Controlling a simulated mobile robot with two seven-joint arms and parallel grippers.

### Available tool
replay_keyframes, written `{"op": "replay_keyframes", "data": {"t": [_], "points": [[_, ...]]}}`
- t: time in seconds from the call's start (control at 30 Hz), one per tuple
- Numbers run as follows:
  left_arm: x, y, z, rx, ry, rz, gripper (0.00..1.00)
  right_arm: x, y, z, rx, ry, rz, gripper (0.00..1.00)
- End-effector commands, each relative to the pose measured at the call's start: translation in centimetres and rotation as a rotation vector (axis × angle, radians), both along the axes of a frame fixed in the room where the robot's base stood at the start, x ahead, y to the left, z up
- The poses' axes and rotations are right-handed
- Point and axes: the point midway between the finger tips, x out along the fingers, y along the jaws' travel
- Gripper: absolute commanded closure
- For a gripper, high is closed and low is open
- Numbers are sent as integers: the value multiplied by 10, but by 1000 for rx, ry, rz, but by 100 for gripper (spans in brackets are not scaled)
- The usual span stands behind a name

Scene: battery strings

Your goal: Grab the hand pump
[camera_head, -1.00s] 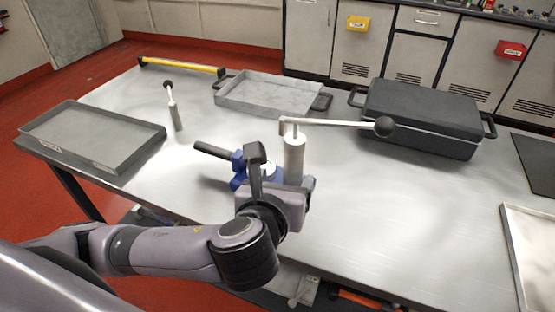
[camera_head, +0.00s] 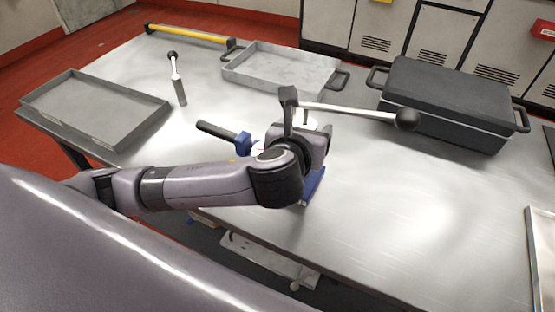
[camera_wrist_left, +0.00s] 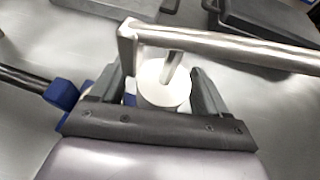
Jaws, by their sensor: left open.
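The hand pump has a pale upright cylinder, a blue base (camera_head: 314,187) and a long metal lever (camera_head: 350,110) ending in a black ball. A black bar with a blue collar (camera_head: 243,143) sticks out to its left. My left gripper (camera_head: 307,114) is at the cylinder and hides much of it in the head view. In the left wrist view, the round white cylinder top (camera_wrist_left: 163,90) lies between the two fingers (camera_wrist_left: 163,88), which are apart. The lever crosses just beyond them. I cannot tell whether either finger touches the cylinder. My right gripper is not in view.
An empty grey tray (camera_head: 62,124) lies at the left, with a small lever-topped cylinder (camera_head: 180,92) beside it. A handled metal tray (camera_head: 232,78) and yellow bar (camera_head: 190,33) are behind. A dark handled case (camera_head: 450,85) stands at right.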

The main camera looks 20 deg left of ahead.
Motion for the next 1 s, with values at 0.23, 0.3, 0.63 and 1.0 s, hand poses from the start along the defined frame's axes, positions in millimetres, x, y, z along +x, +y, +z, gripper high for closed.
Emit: {"op": "replay_keyframes", "data": {"t": [0.23, 0.3, 0.63, 1.0], "points": [[5, 0, -2, -2, 0, 0, 24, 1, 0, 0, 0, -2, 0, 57], [5, 0, -2, -2, 0, 0, 24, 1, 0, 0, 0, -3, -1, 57], [4, 0, -2, -2, 0, 0, 100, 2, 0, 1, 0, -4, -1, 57], [6, 0, 11, -4, -15, -1, 100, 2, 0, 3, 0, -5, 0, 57]]}}
